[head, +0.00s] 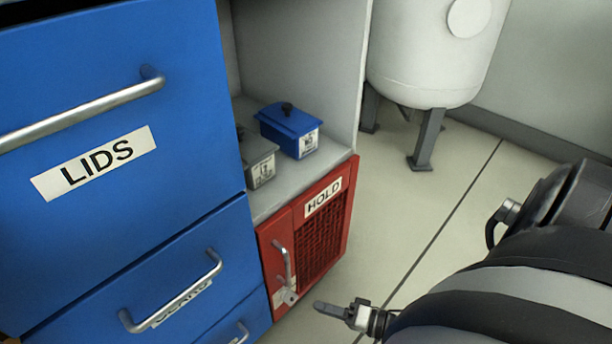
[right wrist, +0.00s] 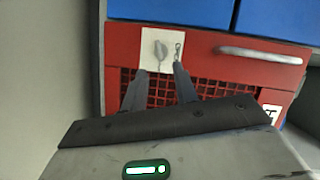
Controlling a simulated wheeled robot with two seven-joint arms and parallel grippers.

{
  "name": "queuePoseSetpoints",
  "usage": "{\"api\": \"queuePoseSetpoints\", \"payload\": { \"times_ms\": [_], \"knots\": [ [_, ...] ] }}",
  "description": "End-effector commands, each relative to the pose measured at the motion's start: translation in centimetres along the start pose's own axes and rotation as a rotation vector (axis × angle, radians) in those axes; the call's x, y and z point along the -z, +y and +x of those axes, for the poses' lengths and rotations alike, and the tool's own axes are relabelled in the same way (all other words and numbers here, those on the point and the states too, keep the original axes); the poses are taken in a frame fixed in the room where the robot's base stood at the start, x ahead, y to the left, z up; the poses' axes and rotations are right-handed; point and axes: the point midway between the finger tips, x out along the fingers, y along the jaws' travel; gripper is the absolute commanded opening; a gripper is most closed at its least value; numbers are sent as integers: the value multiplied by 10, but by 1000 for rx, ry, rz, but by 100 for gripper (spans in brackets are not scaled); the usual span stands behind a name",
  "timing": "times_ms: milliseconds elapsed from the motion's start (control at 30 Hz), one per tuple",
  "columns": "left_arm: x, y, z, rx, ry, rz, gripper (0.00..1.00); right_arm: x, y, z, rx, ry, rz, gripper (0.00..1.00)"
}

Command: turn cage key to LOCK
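The red cage (head: 337,213) marked HOLD stands low beside the blue drawers, its door shut. A pale plate sits on its front by the handle; in the right wrist view the plate (right wrist: 149,38) bears a grey key (right wrist: 160,52) at its middle and a small mark at its right. I cannot read the key's position label. My right gripper (head: 318,306) is just in front of the cage, right of the plate. In the right wrist view its two fingers (right wrist: 159,70) are apart and empty, tips near the plate's lower edge, with the key between and beyond them. My left gripper is not in view.
The cage's door handle (right wrist: 258,54) juts out beside the plate. Blue drawers (head: 110,160), one marked LIDS, stand at the left. A blue box (head: 285,125) and a grey box (head: 258,160) sit on the shelf above.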

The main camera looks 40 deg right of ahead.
Motion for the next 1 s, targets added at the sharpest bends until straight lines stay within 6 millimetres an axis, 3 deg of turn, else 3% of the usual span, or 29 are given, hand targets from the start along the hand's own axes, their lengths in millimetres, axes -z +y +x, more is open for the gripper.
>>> {"api": "queuePoseSetpoints", "payload": {
  "times_ms": [33, 200, 400, 1000],
  "knots": [
    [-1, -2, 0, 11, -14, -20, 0, 1, 0, -15, -4, 0, 0, 29],
    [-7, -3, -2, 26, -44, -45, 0, 0, 0, -52, -2, 0, 0, 29],
    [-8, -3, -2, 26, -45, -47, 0, 0, 0, -77, 0, 0, 0, 29],
    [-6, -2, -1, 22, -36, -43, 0, 2, 0, -85, 0, 0, -4, 29]
  ]
}}
